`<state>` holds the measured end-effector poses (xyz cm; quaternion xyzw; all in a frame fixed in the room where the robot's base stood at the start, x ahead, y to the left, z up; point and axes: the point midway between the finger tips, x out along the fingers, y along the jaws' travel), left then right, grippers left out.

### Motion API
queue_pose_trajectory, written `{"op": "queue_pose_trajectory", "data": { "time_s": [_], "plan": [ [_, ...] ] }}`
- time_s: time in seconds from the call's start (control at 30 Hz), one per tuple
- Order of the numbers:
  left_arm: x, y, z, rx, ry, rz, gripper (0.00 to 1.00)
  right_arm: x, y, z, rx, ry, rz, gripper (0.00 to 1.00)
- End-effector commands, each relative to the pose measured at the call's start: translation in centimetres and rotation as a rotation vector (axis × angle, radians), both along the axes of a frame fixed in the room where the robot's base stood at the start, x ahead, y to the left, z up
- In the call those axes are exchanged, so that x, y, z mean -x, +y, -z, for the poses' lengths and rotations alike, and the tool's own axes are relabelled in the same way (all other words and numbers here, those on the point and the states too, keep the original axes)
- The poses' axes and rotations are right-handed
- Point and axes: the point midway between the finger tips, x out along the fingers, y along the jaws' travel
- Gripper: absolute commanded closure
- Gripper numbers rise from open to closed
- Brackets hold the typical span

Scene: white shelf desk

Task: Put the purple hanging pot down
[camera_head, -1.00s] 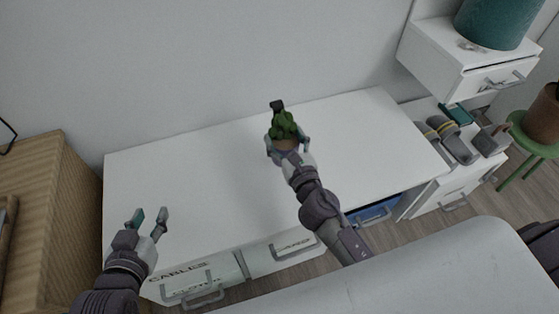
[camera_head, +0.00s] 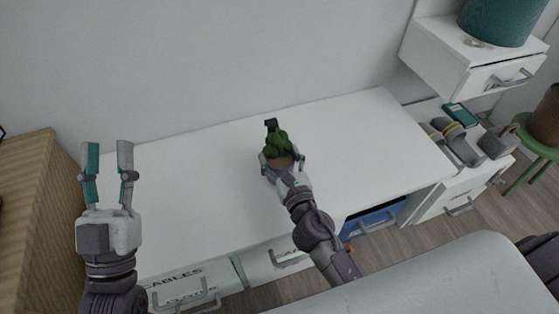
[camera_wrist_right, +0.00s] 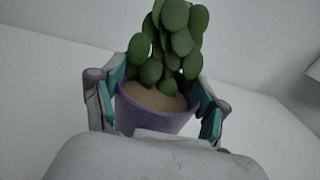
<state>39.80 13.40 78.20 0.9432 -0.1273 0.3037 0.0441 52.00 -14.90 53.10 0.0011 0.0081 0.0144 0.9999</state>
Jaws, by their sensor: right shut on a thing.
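The purple hanging pot (camera_wrist_right: 150,118) holds brown soil and a green leafy plant (camera_wrist_right: 172,42). My right gripper (camera_wrist_right: 160,100) is shut on the pot, with one teal-padded finger on each side of it. In the head view, the plant (camera_head: 279,143) and my right gripper (camera_head: 282,166) are over the middle of the white desk top (camera_head: 215,185). The pot is mostly hidden there by the gripper, and I cannot tell whether it touches the desk. A dark hook-like piece (camera_head: 271,124) shows behind the plant. My left gripper (camera_head: 107,150) is open and empty at the desk's left end.
The desk top is bare around the pot. A wooden cabinet (camera_head: 42,215) stands at the left. A raised white drawer box (camera_head: 470,62) bears a teal pot (camera_head: 500,20). Shoes (camera_head: 458,143) lie on a lower unit at the right. A blue drawer (camera_head: 372,220) is partly open below the desk.

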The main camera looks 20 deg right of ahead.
Motion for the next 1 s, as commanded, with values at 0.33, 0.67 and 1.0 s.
{"op": "queue_pose_trajectory", "data": {
  "time_s": [0.33,0.67,1.0],
  "plan": [
    [1.3,0.1,-1.6,0.033,-0.113,0.006,0.6,0.0,0.0,0.4,0.0,-0.002,0.0,0.81],
    [1.7,0.2,-1.9,0.043,-0.147,0.008,0.6,0.0,0.0,0.6,0.0,-0.002,0.0,0.81],
    [1.9,0.2,-2.1,0.045,-0.158,0.009,0.6,0.0,0.0,0.7,0.0,0.001,0.0,0.02]
  ]
}}
